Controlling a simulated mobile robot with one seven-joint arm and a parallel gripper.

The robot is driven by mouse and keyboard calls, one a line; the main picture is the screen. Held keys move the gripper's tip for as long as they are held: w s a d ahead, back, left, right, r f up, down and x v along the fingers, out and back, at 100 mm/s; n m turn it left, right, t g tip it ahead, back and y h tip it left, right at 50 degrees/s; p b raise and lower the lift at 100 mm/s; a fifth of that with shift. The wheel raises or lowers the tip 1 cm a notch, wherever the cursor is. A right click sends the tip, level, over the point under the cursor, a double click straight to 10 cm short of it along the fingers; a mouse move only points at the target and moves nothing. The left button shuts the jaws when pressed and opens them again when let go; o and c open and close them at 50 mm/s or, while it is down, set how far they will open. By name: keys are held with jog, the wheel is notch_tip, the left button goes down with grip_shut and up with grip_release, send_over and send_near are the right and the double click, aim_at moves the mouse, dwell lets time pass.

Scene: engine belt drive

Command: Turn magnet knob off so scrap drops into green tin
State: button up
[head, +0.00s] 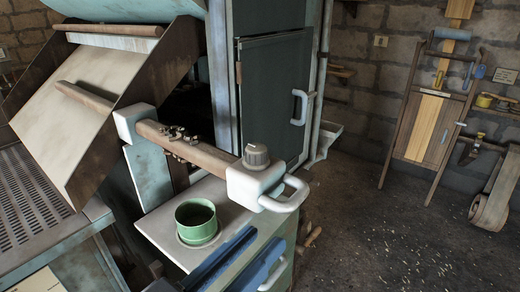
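The magnet bar (205,155) is a brown bar between two white end blocks, standing out over a pale shelf. The dark grey magnet knob (256,155) sits on top of its right end block, with a light pointer mark; I cannot tell its setting. Small dark scrap (178,134) clings around the bar's left half. The green tin (197,219) stands upright on the shelf, below the bar and apart from it. Its visible inside shows no scrap. My gripper is not in view.
A white loop handle (288,194) juts from the bar's right end. Blue drawer-like fronts (252,265) lie below the shelf (154,226). A dark cabinet door (272,95) stands behind. A tilted hopper (75,110) is at left. The floor (385,245) at right is open, with specks.

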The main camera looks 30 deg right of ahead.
aim_at(257, 157)
dwell(0.5)
